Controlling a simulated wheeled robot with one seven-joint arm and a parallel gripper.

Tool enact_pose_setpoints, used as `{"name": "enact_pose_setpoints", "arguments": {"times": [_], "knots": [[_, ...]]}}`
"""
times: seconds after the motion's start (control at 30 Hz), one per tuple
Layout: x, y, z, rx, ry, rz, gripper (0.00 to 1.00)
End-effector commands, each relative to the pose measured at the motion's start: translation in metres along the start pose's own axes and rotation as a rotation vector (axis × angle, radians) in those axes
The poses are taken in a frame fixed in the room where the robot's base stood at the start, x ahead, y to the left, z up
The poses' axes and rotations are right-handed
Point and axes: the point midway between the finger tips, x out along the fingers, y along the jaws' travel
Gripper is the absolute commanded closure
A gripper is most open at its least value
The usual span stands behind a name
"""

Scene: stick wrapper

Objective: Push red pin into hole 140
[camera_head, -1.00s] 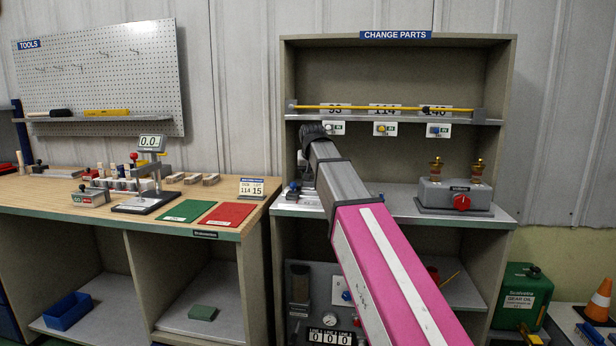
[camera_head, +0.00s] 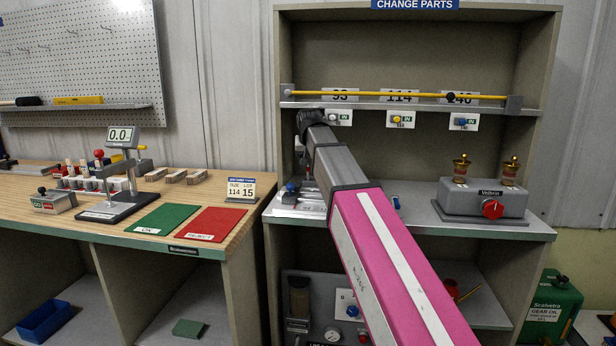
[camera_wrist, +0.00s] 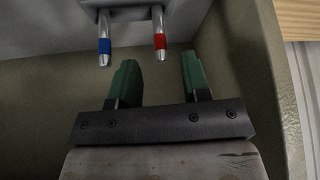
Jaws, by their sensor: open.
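In the wrist view, a metal pin with a red band (camera_wrist: 160,42) sticks out from a light grey surface. A similar pin with a blue band (camera_wrist: 104,46) stands to its left. My gripper (camera_wrist: 158,70) has its two green fingers apart with nothing between them. The red-banded pin's end lies just ahead of the gap between the fingers, apart from both. In the head view my arm reaches to the cabinet's left side, and the fingers are hidden. A number plate that seems to read 140 (camera_head: 463,98) stands on the upper shelf, partly covered by a dark knob. I cannot make out its hole.
A yellow rod (camera_head: 390,94) runs along the upper shelf's front. A grey box with a red knob (camera_head: 492,208) stands on the lower shelf at right. The cabinet's side wall (camera_wrist: 268,60) is close to my gripper's right. A workbench (camera_head: 50,215) is at left.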

Motion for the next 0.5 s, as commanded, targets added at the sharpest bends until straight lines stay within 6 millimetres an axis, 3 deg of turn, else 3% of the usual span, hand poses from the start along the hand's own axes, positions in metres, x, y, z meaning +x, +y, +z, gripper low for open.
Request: {"name": "enact_pose_setpoints", "arguments": {"times": [0.27, 0.5], "knots": [[0.021, -0.001, 0.0, 0.0, 0.0, 0.0, 0.56], [0.053, -0.002, 0.0, 0.001, 0.0, 0.0, 0.56]]}}
